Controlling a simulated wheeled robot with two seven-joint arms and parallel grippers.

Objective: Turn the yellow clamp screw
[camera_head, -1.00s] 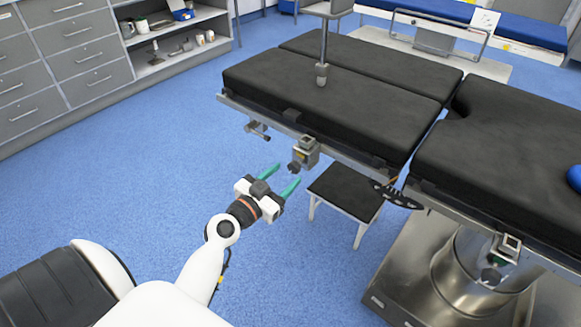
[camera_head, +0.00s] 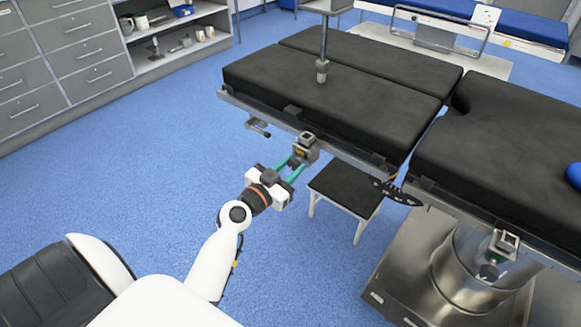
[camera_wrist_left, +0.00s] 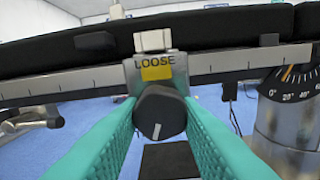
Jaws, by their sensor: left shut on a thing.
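The clamp (camera_head: 306,147) is a grey metal block on the side rail of the operating table. In the left wrist view the clamp (camera_wrist_left: 156,68) carries a yellow label under the word LOOSE. Its screw knob (camera_wrist_left: 160,112) is dark and round, with a pale pointer line that stands close to upright, slightly tilted. My left gripper (camera_head: 291,166) is at the clamp, with its green fingers on both sides of the knob. In the left wrist view the gripper (camera_wrist_left: 160,125) is shut on the knob. The knob is hidden in the head view. My right gripper is not in view.
The black padded operating table (camera_head: 340,95) has a metal rail along its near edge. A second clamp (camera_head: 503,243) is on the right section's rail. A black step stool (camera_head: 346,190) stands below. Blue floor (camera_head: 150,185) is clear at left.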

